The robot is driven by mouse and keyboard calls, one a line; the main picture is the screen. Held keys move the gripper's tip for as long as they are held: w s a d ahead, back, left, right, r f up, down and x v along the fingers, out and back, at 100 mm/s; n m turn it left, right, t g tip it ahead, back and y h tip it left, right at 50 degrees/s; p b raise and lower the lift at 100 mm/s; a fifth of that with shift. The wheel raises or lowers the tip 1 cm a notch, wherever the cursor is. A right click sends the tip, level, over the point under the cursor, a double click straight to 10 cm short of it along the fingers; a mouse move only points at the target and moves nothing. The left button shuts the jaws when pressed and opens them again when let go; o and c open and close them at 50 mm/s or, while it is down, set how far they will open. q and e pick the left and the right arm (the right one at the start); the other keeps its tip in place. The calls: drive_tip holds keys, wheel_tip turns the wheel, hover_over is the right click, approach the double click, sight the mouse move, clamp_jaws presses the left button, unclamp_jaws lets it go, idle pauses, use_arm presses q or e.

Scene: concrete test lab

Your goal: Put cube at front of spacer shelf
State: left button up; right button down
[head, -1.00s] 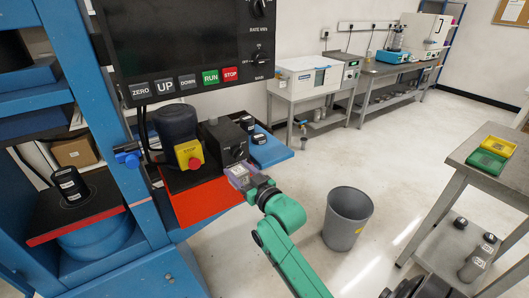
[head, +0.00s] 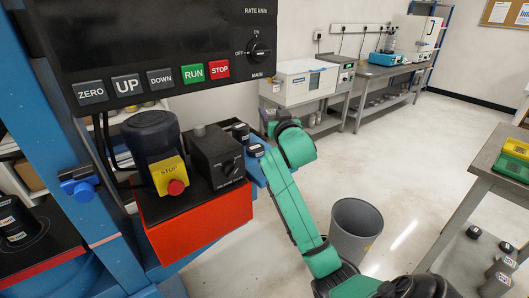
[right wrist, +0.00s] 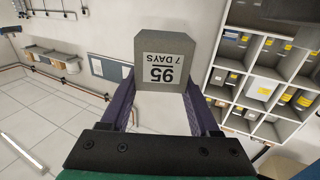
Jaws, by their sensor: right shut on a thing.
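A grey concrete cube (right wrist: 160,62) with a white label reading "95" and "7 DAYS" sits between the purple fingers of my right gripper (right wrist: 162,88) in the right wrist view. The gripper is shut on it and holds it in the air. In the head view my right gripper (head: 277,120) is beyond the black control box, mostly behind its own green wrist; the cube is hard to make out there. A blue shelf (head: 258,172) carrying black cylindrical pieces (head: 240,132) shows partly behind the control box. I cannot tell for sure that it is the spacer shelf. My left gripper is not in view.
The black control box (head: 214,155) and yellow stop button (head: 170,175) stand on a red-fronted base (head: 205,225) beside the blue machine frame. A grey bin (head: 355,228) stands on the floor. A metal table (head: 478,150) is at right. A white compartment rack (right wrist: 262,78) shows in the wrist view.

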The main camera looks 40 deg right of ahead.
wheel_tip(320, 180, down, 15)
drive_tip(key=shift+r+b, duration=0.15)
drive_tip(key=shift+b, duration=0.65)
drive_tip(key=shift+w+d+f, duration=0.1)
drive_tip(key=shift+f, duration=0.1)
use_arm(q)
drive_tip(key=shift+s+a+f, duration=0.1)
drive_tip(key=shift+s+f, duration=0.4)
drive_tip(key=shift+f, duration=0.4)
use_arm(e)
drive_tip(key=shift+c, duration=0.6)
unclamp_jaws()
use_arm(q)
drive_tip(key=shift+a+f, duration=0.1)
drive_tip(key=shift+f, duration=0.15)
use_arm(e)
drive_tip(key=v, duration=1.2)
